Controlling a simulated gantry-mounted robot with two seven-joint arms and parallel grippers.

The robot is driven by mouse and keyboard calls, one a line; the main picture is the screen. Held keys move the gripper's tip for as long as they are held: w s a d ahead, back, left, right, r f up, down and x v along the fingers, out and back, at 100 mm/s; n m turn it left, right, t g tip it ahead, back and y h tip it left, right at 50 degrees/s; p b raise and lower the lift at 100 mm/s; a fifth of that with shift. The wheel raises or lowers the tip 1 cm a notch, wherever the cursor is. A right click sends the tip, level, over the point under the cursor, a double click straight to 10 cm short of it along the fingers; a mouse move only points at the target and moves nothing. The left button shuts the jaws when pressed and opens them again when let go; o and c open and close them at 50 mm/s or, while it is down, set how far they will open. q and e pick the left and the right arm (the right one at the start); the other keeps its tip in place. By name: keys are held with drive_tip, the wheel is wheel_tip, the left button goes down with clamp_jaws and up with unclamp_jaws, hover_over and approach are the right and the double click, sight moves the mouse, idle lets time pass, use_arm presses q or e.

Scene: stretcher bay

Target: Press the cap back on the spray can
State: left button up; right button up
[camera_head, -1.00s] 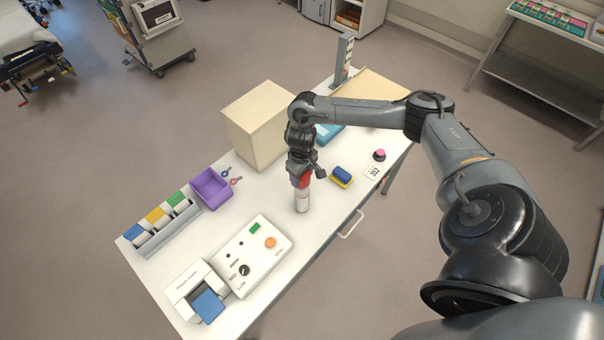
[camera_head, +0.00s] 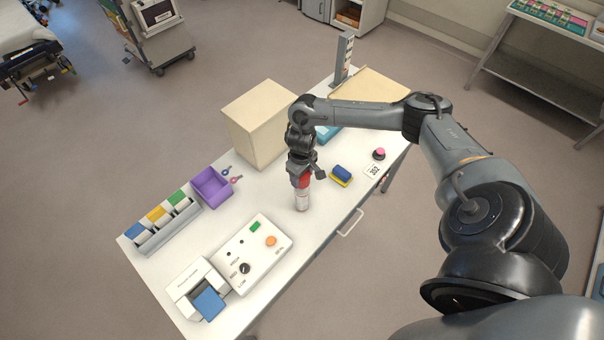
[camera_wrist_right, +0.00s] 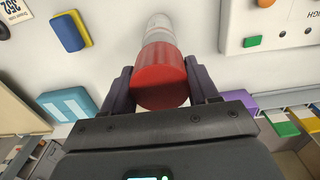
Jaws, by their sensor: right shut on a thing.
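The spray can (camera_head: 301,201) stands upright on the white table, with a pale label on its body. The red cap (camera_head: 303,182) is at the top of the can, in line with it; whether it is fully seated I cannot tell. My right gripper (camera_head: 302,179) comes down from above and is shut on the red cap. In the right wrist view the red cap (camera_wrist_right: 160,75) sits between the two dark fingers, and the can (camera_wrist_right: 159,30) extends beyond it. My left gripper is not in view.
A control box (camera_head: 252,255) with buttons and a knob stands left of the can. A blue and yellow sponge (camera_head: 342,176) lies to the right. A purple bin (camera_head: 211,188) and a cream box (camera_head: 259,123) stand farther back. Some bare table surrounds the can.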

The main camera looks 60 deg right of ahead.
drive_tip(key=shift+f, duration=0.2)
drive_tip(key=shift+f, duration=0.25)
idle(0.5)
drive_tip(key=shift+f, duration=0.4)
drive_tip(key=shift+f+b, duration=0.3)
drive_tip(key=shift+f, duration=0.65)
idle(0.8)
drive_tip(key=shift+f, duration=0.35)
